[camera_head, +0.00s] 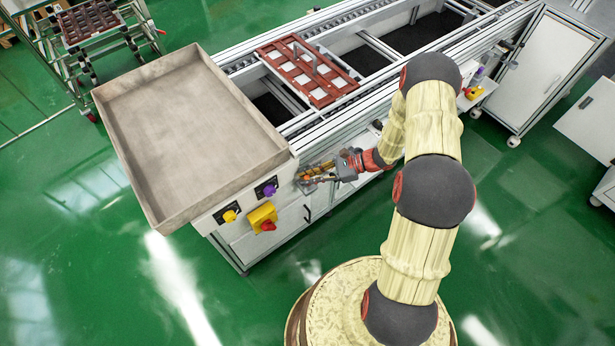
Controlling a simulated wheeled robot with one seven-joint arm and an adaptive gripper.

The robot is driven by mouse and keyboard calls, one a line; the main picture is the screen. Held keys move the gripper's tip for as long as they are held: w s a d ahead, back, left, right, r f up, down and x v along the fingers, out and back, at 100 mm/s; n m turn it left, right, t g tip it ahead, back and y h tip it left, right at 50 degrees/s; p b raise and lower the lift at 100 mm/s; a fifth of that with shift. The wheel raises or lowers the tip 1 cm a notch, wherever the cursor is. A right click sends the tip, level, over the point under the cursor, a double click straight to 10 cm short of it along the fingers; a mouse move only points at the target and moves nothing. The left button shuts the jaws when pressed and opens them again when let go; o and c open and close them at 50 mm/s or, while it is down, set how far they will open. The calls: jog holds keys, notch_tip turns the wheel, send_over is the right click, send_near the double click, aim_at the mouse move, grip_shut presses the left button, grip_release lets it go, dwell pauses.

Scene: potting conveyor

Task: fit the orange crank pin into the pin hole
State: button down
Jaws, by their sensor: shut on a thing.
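My gripper (318,175) is at the front side of the conveyor's near end, just right of the control panel. It is shut on a small orange piece, which looks like the orange crank pin (317,168). The piece is tiny in this view and the fingers partly cover it. Some grey metal parts lie close around the fingertips. I cannot make out the pin hole. I cannot tell whether the pin touches anything besides my gripper.
A large grey tray (119,97) tops the conveyor's near end. Yellow (229,216) and purple (269,190) knobs and a yellow box with a red knob (267,226) sit left of my gripper. A red-brown pallet (272,53) lies on the conveyor. The green floor in front is clear.

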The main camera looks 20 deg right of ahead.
jog(key=shift+f+b, duration=0.55)
jog(key=shift+f, duration=0.35)
jog(key=c, duration=1.7)
grip_release()
jog(key=shift+d, duration=0.1)
jog(key=v, duration=1.1)
jog(key=shift+d+r, duration=0.2)
jog(key=shift+d, duration=0.15)
